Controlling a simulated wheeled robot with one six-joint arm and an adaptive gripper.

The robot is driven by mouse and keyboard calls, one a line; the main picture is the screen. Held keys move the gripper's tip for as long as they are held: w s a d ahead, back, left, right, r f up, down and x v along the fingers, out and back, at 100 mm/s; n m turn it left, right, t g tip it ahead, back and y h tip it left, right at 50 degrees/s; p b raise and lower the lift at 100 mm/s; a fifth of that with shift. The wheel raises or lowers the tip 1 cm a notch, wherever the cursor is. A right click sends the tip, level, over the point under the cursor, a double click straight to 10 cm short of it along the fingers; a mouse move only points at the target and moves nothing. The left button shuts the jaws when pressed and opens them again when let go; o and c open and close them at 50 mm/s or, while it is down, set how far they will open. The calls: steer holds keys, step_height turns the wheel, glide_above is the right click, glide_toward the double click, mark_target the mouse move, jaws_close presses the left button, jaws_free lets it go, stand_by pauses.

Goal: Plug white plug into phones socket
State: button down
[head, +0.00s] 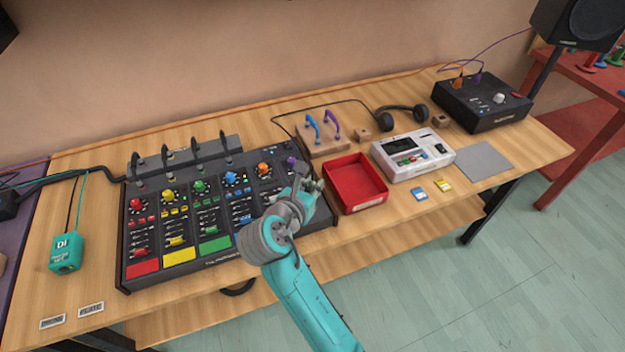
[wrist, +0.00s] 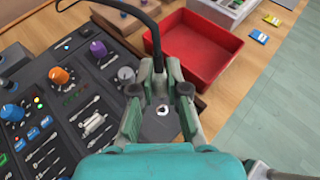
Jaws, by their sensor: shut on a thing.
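My gripper (head: 312,186) is at the right end of the black mixer (head: 225,220), low over its right edge. In the wrist view my gripper (wrist: 160,92) is shut on the end of a black cable (wrist: 152,38), which rises from between the fingers. This cable leads back to the black headphones (head: 402,116). The plug body is mostly hidden by the fingers, so I cannot see its colour. A small white ring (wrist: 162,110) shows between the fingers; I cannot tell whether it is plug or socket. No phones label is readable.
A red tray (head: 356,186) stands close to the right of my gripper. A wooden block with purple and blue plugs (head: 323,139) stands behind. Raised knobs, such as the purple knob (wrist: 98,48), are to the left. A white device (head: 413,155) lies farther right.

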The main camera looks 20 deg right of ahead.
steer(key=shift+f, duration=1.7)
steer(key=shift+f, duration=1.75)
steer(key=c, duration=1.1)
jaws_free()
steer(key=v, duration=1.2)
steer(key=shift+f, duration=0.1)
